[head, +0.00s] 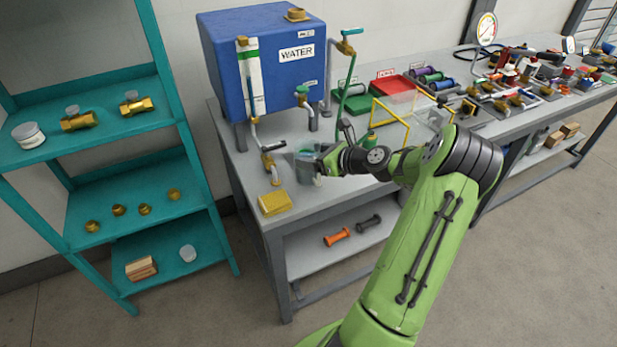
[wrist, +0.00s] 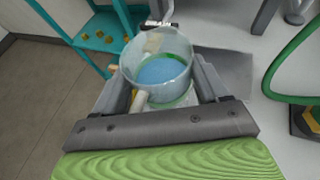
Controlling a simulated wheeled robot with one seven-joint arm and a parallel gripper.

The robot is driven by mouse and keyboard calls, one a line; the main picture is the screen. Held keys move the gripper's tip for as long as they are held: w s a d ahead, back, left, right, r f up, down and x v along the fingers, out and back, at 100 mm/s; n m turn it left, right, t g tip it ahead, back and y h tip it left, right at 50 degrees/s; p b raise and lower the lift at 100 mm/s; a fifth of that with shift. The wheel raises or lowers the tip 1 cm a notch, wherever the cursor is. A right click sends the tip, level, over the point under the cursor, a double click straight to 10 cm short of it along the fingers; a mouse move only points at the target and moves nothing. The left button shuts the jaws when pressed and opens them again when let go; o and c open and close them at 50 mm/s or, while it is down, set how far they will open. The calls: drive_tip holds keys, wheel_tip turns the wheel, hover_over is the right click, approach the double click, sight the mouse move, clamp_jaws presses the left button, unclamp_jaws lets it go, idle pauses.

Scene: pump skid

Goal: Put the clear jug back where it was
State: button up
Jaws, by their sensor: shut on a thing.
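The clear jug (wrist: 157,72) is see-through, with a bluish bottom or content and a green ring low down in the wrist view. My gripper (wrist: 165,98) is shut on it, with one finger on each side. In the head view my gripper (head: 322,163) is at the left part of the workbench, in front of the blue water tank (head: 262,62). There the jug (head: 305,167) is partly hidden by my gripper, right of the brass tap. I cannot tell whether the jug touches the bench top.
A brass tap (head: 268,164) stands close left of the jug, and a yellow sponge (head: 274,203) lies at the bench's front left. A yellow frame (head: 390,125) and a green hose (head: 349,80) are behind and right. A teal shelf (head: 120,150) stands at the left.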

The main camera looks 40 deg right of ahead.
wheel_tip(320, 180, down, 4)
drive_tip(key=shift+a+b, duration=0.15)
drive_tip(key=shift+b, duration=0.35)
drive_tip(key=shift+f, duration=0.15)
drive_tip(key=o, duration=1.4)
